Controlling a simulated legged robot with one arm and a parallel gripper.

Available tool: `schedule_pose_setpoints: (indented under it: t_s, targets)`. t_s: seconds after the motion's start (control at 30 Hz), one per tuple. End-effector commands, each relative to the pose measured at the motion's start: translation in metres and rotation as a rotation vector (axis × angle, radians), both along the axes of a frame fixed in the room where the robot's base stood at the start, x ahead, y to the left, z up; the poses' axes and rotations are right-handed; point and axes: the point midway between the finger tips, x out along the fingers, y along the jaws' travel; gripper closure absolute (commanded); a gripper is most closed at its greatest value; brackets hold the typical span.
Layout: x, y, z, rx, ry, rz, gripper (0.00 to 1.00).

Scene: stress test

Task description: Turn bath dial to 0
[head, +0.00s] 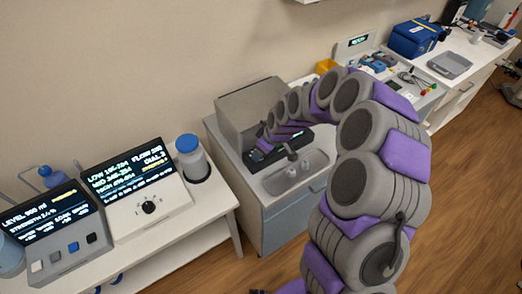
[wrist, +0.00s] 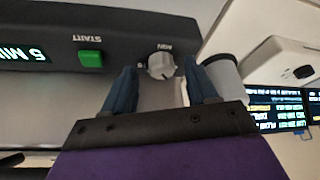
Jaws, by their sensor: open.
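In the wrist view, a grey ridged dial (wrist: 161,66) sits on a black control panel (wrist: 125,24). The panel appears upside down, with a green START button (wrist: 91,59) and a lit display (wrist: 24,54) that seems to read 5 MIN. My gripper (wrist: 159,72) is open. Its two dark blue fingers lie to either side of the dial with gaps; contact is not visible. The dial's small markings are too blurred to read. In the head view, my arm reaches to the grey metal bath unit (head: 250,100); the dial cannot be made out there.
Left of the bath unit, a white box with a screen and black knob (head: 148,207) stands beside a blue-capped container (head: 189,158). A sink basin (head: 297,174) lies in front of the unit. A blue case (head: 415,38) is on the far bench. The wooden floor at right is partly free.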

Motion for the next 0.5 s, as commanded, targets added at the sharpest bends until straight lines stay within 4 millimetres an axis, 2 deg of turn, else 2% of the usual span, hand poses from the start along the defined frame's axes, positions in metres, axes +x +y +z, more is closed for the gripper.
schedule_pose_setpoints:
  t_s: [0.5]
  targets:
    - [-0.023,-0.035,0.106,0.001,-0.004,-0.001,0.42]
